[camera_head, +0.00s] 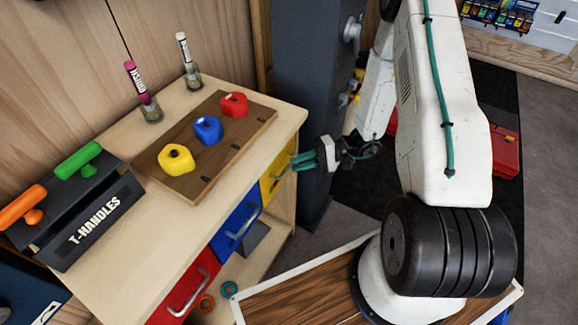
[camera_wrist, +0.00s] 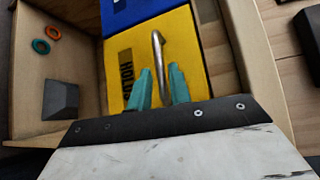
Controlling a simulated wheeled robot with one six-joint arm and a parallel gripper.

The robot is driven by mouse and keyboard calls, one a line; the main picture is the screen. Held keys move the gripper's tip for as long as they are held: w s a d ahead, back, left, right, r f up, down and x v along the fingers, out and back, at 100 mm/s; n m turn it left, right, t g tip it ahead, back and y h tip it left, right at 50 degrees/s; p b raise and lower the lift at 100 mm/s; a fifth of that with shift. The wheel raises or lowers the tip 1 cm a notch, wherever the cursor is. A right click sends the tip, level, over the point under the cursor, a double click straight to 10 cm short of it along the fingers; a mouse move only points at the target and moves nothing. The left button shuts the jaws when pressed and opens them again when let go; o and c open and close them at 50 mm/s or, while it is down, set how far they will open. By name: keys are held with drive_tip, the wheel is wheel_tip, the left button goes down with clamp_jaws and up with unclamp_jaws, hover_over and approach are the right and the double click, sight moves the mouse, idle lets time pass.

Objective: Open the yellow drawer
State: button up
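The yellow drawer (camera_head: 270,184) is at the right end of the cabinet's drawer row, and its front looks flush with the cabinet. In the wrist view its yellow front (camera_wrist: 190,52) fills the middle, with a partly hidden dark label and a curved metal handle (camera_wrist: 157,44). My gripper (camera_head: 297,161) is at the drawer front. In the wrist view its two teal fingers (camera_wrist: 160,78) are apart, one on each side of the handle's near part. I cannot tell whether either finger touches the handle.
The blue drawer (camera_head: 237,231) and red drawer (camera_head: 186,290) are beside the yellow one. The cabinet top (camera_head: 125,222) holds a wooden board (camera_head: 233,138) with three coloured holds, two markers and a T-handles rack (camera_head: 95,222). A dark grey post (camera_head: 305,100) stands close behind my gripper.

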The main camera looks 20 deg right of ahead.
sight(290, 166)
drive_tip(key=shift+x, duration=1.75)
drive_tip(key=shift+c, duration=0.3)
clamp_jaws()
drive_tip(key=shift+s, duration=0.1)
